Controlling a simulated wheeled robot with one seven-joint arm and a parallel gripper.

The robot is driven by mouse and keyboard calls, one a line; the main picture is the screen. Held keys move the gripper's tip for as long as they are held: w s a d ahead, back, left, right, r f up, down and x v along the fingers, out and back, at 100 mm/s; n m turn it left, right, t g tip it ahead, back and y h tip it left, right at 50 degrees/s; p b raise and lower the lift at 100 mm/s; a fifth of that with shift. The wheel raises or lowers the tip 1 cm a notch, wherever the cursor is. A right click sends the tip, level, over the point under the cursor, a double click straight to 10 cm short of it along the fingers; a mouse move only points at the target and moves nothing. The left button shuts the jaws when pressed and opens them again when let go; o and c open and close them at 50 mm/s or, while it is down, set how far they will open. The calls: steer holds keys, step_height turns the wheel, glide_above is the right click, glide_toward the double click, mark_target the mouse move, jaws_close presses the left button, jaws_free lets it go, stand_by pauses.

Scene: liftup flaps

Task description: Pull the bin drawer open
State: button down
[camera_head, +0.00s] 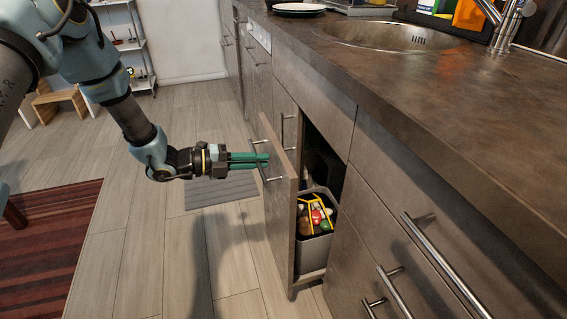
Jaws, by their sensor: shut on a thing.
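The bin drawer (279,215) stands partly pulled out from the cabinet row under the counter. Its front is apart from the cabinet face, and a grey bin (315,250) with colourful contents shows behind it. The drawer's metal bar handle (266,167) is on the outer face near the top. My gripper (262,161) reaches in from the left with its green fingers at this handle. The fingers are shut on the handle. The rear part of the drawer is hidden inside the dark cabinet opening.
The counter (420,95) with a sink (390,36) runs above the cabinets. Other drawers with bar handles (440,255) are at the lower right. Wooden floor (215,245) is free left of the drawer, with a grey mat (222,188) and a striped red rug (50,240).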

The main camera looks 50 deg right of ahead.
steer(key=f+b+v, duration=0.1)
steer(key=f+v, duration=0.2)
steer(key=v, duration=1.2)
steer(key=a+f+b+v, duration=0.1)
steer(key=f+v, duration=0.2)
steer(key=v, duration=1.2)
steer(key=shift+w, duration=0.35)
steer(key=shift+r, duration=0.1)
steer(key=c, duration=0.9)
jaws_free()
steer(key=shift+a, duration=0.1)
steer(key=v, duration=1)
steer(key=shift+w+a, duration=0.25)
